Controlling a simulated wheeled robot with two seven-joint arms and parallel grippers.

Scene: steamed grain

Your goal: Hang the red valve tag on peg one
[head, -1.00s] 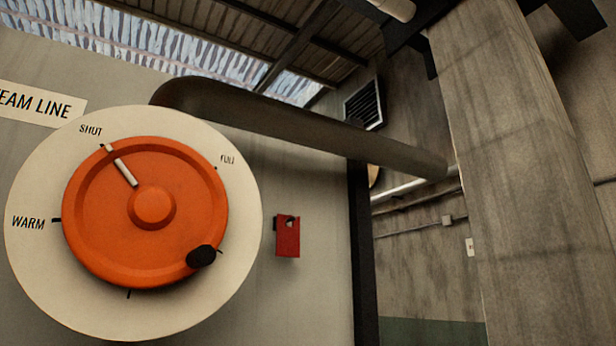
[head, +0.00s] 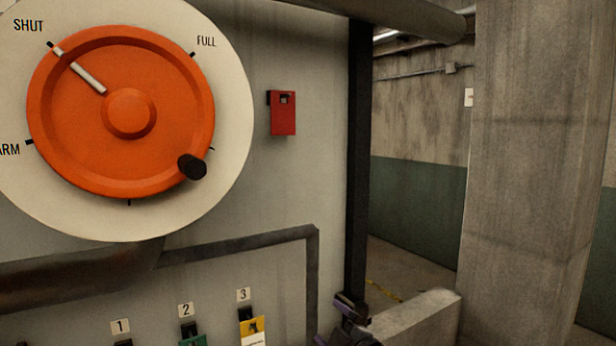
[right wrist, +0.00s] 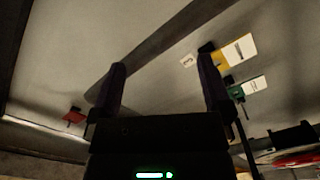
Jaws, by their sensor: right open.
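The red valve tag (head: 283,117) hangs on a small dark holder on the grey panel, right of the orange handwheel. A small red shape at the left of the right wrist view (right wrist: 74,117) appears to be the same tag. Peg one (head: 123,342), under label 1, shows only its top at the bottom edge; whether anything hangs there is cut off. My right gripper (head: 343,318) is at the bottom of the head view, below and right of the tag and apart from it. In the right wrist view its jaws (right wrist: 161,88) are apart and empty. My left gripper is not in view.
A green tag (head: 193,341) hangs under label 2 and a yellow tag (head: 253,331) under label 3. The orange handwheel (head: 129,112) has its white pointer toward SHUT. A dark pipe (head: 240,240) bends down between the pegs and my right gripper. A concrete column (head: 530,150) stands right.

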